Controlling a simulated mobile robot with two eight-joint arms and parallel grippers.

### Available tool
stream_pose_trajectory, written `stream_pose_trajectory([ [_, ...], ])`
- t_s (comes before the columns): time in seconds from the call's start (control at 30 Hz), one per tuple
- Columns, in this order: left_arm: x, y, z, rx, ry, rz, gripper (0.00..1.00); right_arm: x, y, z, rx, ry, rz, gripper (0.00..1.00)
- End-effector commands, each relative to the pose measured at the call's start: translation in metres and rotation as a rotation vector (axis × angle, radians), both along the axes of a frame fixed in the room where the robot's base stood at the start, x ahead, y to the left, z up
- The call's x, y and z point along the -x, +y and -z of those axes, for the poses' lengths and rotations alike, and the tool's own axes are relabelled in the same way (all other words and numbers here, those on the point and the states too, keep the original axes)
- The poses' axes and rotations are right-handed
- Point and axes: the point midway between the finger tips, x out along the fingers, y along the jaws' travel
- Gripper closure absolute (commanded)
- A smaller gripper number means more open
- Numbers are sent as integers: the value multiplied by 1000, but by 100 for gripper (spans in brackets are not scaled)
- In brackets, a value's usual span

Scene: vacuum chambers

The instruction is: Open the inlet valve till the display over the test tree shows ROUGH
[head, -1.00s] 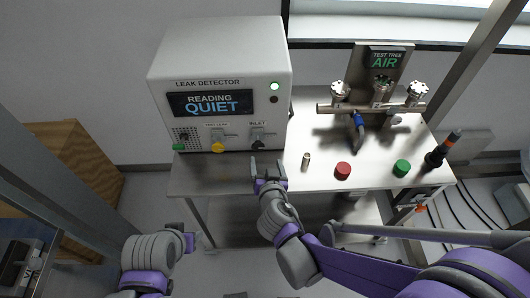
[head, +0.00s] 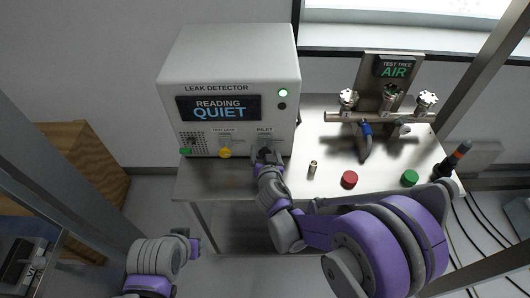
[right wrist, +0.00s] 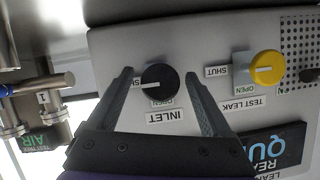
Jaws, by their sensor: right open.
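The inlet valve is a black knob (right wrist: 160,80) on the leak detector's front. Its white pointer line points left in the right wrist view, and the OPEN label sits below it there. My right gripper (right wrist: 156,74) is open, with one finger on each side of the knob; I cannot tell if they touch it. In the head view my right gripper (head: 265,153) hides most of the knob. The display over the test tree (head: 394,68) reads AIR in green. My left gripper (head: 194,246) is low at the left, away from the bench, its jaws unclear.
The leak detector (head: 228,75) reads QUIET, with a green lamp lit. The yellow test leak knob (right wrist: 266,67) is beside the inlet knob. A small metal cylinder (head: 313,169), a red cap (head: 349,179) and a green cap (head: 410,177) stand on the bench.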

Motion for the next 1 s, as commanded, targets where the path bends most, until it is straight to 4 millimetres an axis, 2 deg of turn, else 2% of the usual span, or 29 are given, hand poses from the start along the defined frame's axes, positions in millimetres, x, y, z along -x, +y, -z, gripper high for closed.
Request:
stream_pose_trajectory([
  [0.2,0,0,0,0,0,0,50,0,0,0,0,0,0,18],
  [0.67,0,0,0,0,0,0,50,0,0,0,0,0,0,100],
  [1.0,0,0,0,0,0,0,50,1,1,0,51,0,-2,100],
])
